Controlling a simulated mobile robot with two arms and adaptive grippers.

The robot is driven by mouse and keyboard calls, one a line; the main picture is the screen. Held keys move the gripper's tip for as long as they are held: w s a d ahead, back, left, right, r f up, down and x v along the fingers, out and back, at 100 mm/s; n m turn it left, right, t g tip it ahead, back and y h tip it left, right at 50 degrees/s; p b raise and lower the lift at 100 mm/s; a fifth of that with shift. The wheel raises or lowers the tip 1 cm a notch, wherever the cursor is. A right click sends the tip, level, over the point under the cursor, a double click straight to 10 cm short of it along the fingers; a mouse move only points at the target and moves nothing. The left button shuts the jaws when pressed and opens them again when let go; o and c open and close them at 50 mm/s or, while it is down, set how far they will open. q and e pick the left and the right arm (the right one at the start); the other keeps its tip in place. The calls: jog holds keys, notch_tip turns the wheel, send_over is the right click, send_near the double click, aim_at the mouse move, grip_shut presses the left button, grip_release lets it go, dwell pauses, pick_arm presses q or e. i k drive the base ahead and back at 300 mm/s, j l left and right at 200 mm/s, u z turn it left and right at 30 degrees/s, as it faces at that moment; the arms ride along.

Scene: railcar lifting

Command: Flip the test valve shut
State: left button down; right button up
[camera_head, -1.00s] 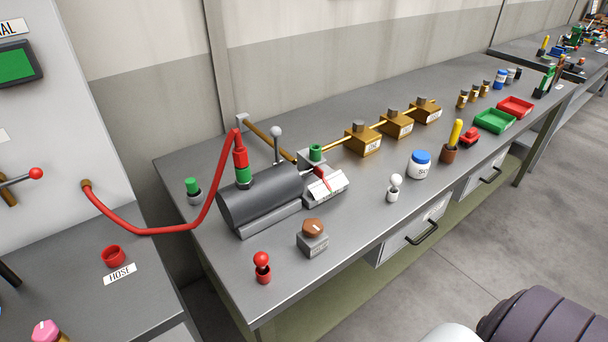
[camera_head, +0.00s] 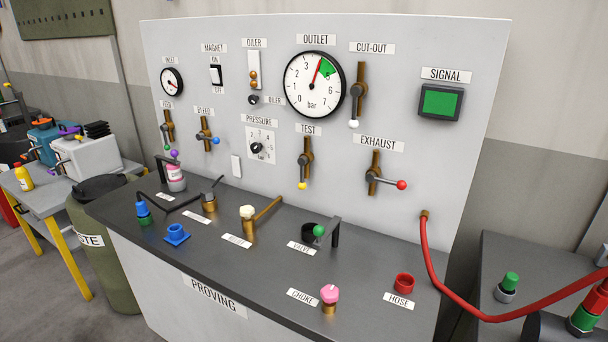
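The test valve (camera_head: 306,160) is on the upright grey panel, under the label TEST (camera_head: 309,129). It has a brass body, and its lever points down, in line with the upright brass pipe. A yellow knob (camera_head: 302,185) is at the lever's lower end. The outlet gauge (camera_head: 314,85) above it has its red needle just right of straight up, at the edge of the green sector. Neither of my grippers is in view.
Beside it are the pressure knob (camera_head: 257,148), the cut-out valve (camera_head: 357,95) with a white knob and the exhaust valve (camera_head: 376,174) with its red knob out sideways. On the bench below stand a green-knobbed bracket (camera_head: 320,231) and a pink choke (camera_head: 329,296).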

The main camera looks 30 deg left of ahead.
aim_at(303, 160)
jog(key=k+j+z, duration=0.1)
jog(key=j, duration=0.3)
jog(key=k+j+z, duration=0.1)
jog(key=j, duration=0.3)
jog(key=k+j+z, duration=0.1)
jog(key=j, duration=0.3)
